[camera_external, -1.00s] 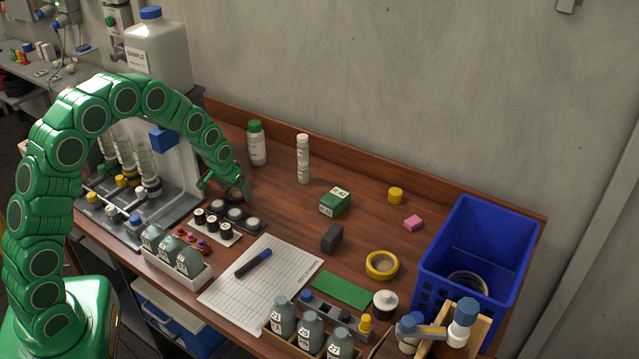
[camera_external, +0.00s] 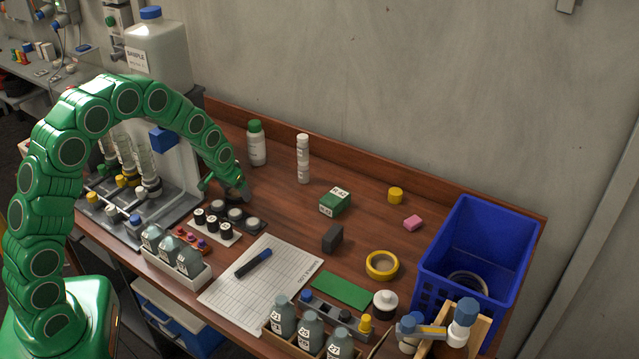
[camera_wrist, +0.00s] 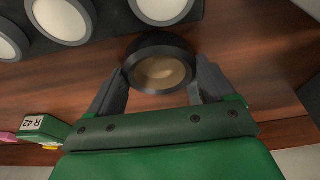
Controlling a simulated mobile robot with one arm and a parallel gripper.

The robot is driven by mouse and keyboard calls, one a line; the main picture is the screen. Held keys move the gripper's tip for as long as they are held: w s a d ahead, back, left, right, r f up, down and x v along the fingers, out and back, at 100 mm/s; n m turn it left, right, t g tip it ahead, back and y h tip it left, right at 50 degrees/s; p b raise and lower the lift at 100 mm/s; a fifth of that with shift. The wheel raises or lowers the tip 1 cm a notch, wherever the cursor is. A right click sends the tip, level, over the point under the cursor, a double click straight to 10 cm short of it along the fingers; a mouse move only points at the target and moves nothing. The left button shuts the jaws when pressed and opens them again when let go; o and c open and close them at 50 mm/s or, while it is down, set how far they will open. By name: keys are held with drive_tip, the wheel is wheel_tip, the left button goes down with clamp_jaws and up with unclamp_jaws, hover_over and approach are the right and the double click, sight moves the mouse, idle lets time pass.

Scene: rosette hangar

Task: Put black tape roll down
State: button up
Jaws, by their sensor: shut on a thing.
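The black tape roll (camera_wrist: 160,64) is a dark ring with a tan centre, held between the two fingers of my gripper (camera_wrist: 155,85) in the wrist view. The fingers are shut on its two sides. In the external view my gripper (camera_external: 236,194) is low over the back left of the brown bench (camera_external: 300,215), and the roll is mostly hidden by the gripper. The roll is very close to the bench top; I cannot tell whether it touches.
A black holder with round pale discs (camera_external: 235,217) lies right in front of the roll. A white bottle with green cap (camera_external: 257,143) and a white tube (camera_external: 303,160) stand behind. A green box (camera_external: 335,202) is to the right. Bare bench lies between them.

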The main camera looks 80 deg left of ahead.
drive_tip(key=shift+r, duration=0.35)
wheel_tip(320, 180, up, 2)
drive_tip(key=shift+r, duration=0.2)
drive_tip(key=s+d+r, duration=0.9)
drive_tip(key=s, duration=0.1)
drive_tip(key=shift+s+r, duration=0.3)
drive_tip(key=shift+r, duration=0.1)
drive_tip(key=w+d+m, duration=0.2)
drive_tip(key=w+d, duration=0.1)
drive_tip(key=w, duration=1.5)
drive_tip(key=w+d+m+h, duration=0.1)
drive_tip(key=w+d, duration=0.5)
drive_tip(key=w, duration=0.3)
drive_tip(key=w+d+m, duration=0.1)
drive_tip(key=w+d, duration=0.5)
drive_tip(key=w, duration=0.3)
drive_tip(key=shift+t, duration=0.4)
drive_tip(key=shift+w+a+f, duration=0.6)
drive_tip(key=shift+w+f, duration=0.9)
drive_tip(key=shift+w, duration=0.6)
drive_tip(key=shift+w+a+f, duration=0.6)
drive_tip(key=shift+w+f, duration=0.95)
drive_tip(key=shift+w, duration=0.6)
drive_tip(key=shift+w+a+f, duration=0.6)
drive_tip(key=shift+w+f, duration=0.9)
drive_tip(key=shift+w, duration=0.6)
